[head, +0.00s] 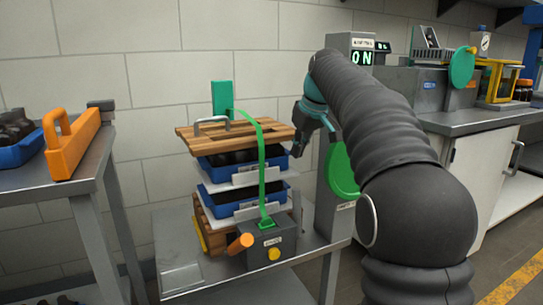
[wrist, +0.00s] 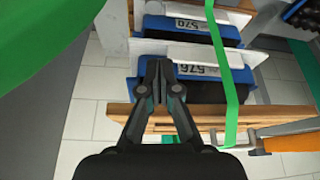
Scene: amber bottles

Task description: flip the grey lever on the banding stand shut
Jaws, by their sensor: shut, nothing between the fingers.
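The banding stand (head: 180,278) is a low grey metal table holding a stack of blue trays (head: 235,202) under a wooden board (head: 200,137). A bent grey bar (head: 212,121) rises from the board's left part and looks lever-like; I cannot tell for certain that it is the task's lever. It seems to show at lower right in the wrist view (wrist: 257,140). My gripper (head: 299,150) is at the board's right end, apart from the grey bar. In the wrist view my gripper (wrist: 159,68) is shut and empty, its tips over the tray fronts.
A green strap (head: 262,160) runs over the board down to a grey box (head: 270,243) with an orange handle (head: 240,243) and yellow knob. A green disc (head: 340,170) stands close right of the gripper. A left table holds an orange carrier (head: 72,145).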

